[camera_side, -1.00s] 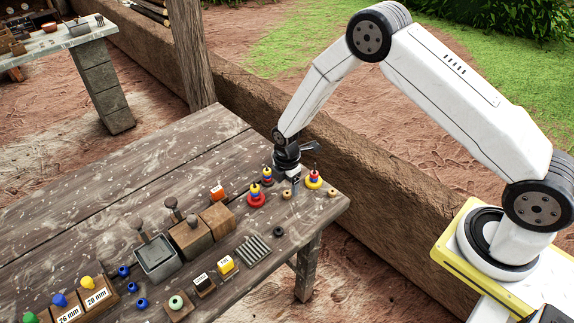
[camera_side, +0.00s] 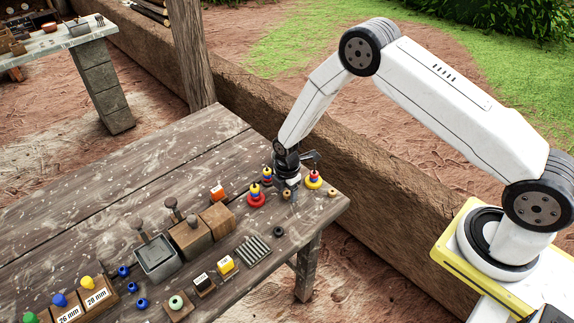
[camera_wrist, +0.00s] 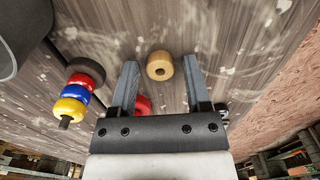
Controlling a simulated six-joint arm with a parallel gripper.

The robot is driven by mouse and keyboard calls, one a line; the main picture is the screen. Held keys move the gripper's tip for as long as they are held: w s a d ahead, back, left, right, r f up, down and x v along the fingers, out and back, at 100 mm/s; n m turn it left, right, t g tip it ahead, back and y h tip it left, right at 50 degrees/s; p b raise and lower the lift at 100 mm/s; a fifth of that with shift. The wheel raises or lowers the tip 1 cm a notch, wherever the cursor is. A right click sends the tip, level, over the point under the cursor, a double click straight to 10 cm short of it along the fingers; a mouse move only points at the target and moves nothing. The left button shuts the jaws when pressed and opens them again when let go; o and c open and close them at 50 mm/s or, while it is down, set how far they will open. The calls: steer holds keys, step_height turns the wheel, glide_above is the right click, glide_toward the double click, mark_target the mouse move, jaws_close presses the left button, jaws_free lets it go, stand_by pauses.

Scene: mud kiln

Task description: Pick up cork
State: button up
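A small tan, cork-coloured round piece with a dark hole in its top, likely the cork (camera_wrist: 159,66), stands on the wooden table in the wrist view. It lies between the tips of my open fingers, apart from both. In the side view my gripper (camera_side: 290,186) points down close above the table's far right part, with a tan piece (camera_side: 286,195) at its fingertips, partly hidden by them. Another similar tan piece (camera_side: 332,193) sits to the right, near the table's edge. My gripper holds nothing.
Coloured ring stacks stand close by: one left of my gripper (camera_side: 256,197), one to the right (camera_side: 314,181). A stack of black, red, blue and yellow rings (camera_wrist: 76,96) is left of my fingers. A small black ring (camera_side: 278,232) lies nearer the front.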

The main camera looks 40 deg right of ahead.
jaws_close()
steer(key=shift+r, duration=0.1)
steer(key=shift+r, duration=0.7)
steer(key=s+r, duration=1.1)
steer(key=s, duration=0.3)
steer(key=shift+d+r, duration=0.2)
steer(key=shift+d, duration=0.2)
